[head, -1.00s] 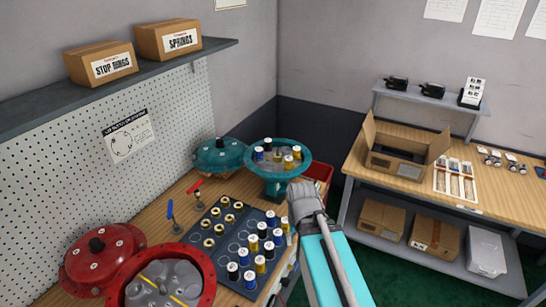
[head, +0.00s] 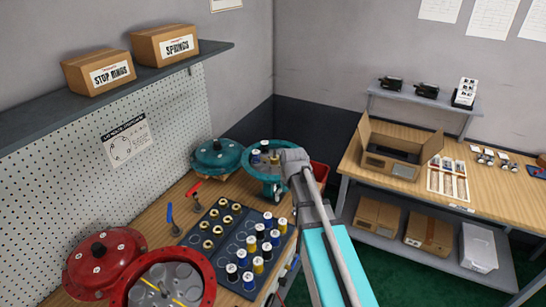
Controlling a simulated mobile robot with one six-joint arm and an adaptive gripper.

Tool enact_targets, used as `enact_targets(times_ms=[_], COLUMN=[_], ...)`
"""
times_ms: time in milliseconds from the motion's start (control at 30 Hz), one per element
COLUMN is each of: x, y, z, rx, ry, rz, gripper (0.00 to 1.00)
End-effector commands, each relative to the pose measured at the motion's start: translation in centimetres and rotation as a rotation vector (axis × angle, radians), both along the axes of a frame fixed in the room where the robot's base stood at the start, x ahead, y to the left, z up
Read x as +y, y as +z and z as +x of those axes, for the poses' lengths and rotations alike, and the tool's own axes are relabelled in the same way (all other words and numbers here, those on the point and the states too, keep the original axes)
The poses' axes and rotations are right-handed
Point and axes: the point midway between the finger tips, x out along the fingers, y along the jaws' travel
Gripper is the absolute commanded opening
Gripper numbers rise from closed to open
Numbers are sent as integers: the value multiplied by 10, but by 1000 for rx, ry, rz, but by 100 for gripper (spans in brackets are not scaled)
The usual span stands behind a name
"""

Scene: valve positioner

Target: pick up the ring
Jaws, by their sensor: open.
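Several brass-coloured rings (head: 218,230) stand in rows on the left part of a dark tray (head: 250,284) on the bench; I cannot tell which one is meant. My gripper (head: 292,156) is at the end of my arm, seen from behind, over the right side of the open teal housing (head: 261,169). It is open, though its fingertips are hard to make out. It is to the upper right of the rings and apart from them. Several blue, yellow and white-topped springs (head: 269,240) stand on the right part of the tray. The teal housing holds some similar springs, partly hidden by my gripper.
An open red housing (head: 207,289) and a red cover (head: 75,268) are at the front left. A teal cover (head: 218,158) sits behind the tray. Red (head: 194,189) and blue (head: 170,219) handled tools stand left of the tray. A red bin (head: 320,174) is at the right.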

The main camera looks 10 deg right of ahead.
Motion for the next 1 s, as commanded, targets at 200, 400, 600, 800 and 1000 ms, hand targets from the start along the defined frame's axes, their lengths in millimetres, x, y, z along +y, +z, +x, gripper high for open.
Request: enact_targets(times_ms=[200, 400, 600, 800, 1000], x=[0, -1, -2, -2, -1], y=[35, 59, 72, 75, 74], z=[108, 186, 231, 242, 241], rx=[-95, -175, -224, -241, -240], ry=[33, 60, 76, 81, 82], rz=[7, 9, 9, 9, 9], gripper=[94, 94, 94, 94, 94])
